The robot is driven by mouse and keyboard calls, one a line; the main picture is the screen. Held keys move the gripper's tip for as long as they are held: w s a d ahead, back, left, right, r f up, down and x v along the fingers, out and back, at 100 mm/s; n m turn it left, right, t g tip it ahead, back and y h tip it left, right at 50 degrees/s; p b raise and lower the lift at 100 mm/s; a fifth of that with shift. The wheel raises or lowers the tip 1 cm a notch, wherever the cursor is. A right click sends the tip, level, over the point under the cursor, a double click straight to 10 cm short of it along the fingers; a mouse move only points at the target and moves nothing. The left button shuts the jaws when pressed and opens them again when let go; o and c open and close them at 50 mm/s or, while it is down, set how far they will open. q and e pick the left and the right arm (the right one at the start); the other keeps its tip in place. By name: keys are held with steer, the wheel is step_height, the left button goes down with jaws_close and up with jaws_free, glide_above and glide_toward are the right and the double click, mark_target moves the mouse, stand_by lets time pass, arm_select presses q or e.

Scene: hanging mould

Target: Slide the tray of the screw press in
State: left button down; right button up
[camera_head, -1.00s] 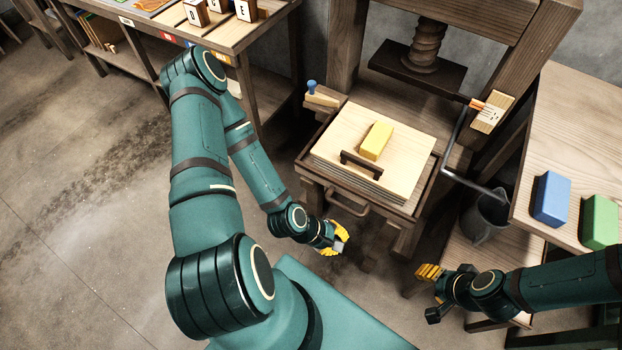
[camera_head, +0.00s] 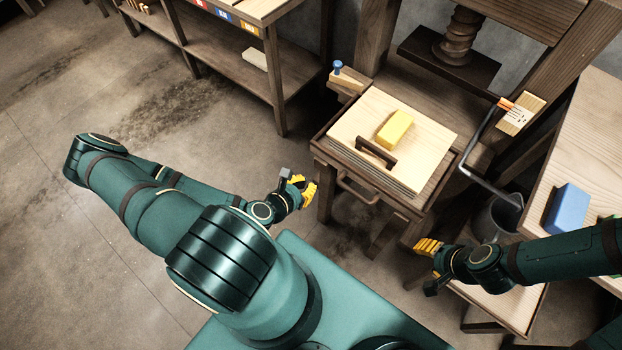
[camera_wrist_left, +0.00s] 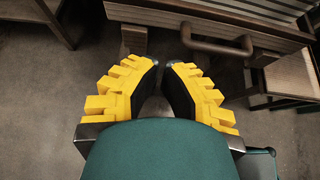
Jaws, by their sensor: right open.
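The screw press tray (camera_head: 412,208) is dark wood and sticks out in front of the press, clear of the pressing plate (camera_head: 447,62). Its handle (camera_head: 358,191) is a bar on the near side, and it also shows in the left wrist view (camera_wrist_left: 216,47). A pale board (camera_head: 362,120) with a dark grip lies in the tray, with a yellow block (camera_head: 394,129) on it. My left gripper (camera_head: 309,189) is empty, with a gap between its fingertips (camera_wrist_left: 167,63), left of and apart from the handle. My right gripper (camera_head: 420,263) is open and empty, below the tray's right side.
A blue-knobbed tool (camera_head: 338,68) lies on a small ledge at the tray's far left. A bent grey bar (camera_head: 476,158) passes right of the tray, above a bucket (camera_head: 497,218). A side table (camera_head: 585,140) holds a blue block (camera_head: 567,208). Floor is open on the left.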

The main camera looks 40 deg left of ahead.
mark_target(334, 162)
arm_select(q)
steer(key=b+x, duration=0.1)
steer(key=x, duration=0.3)
steer(key=r+b+x, duration=0.1)
steer(key=x, duration=0.3)
steer(key=b+x, duration=0.1)
steer(key=x, duration=0.2)
steer(key=shift+w, duration=1.05)
steer(key=shift+w, duration=0.1)
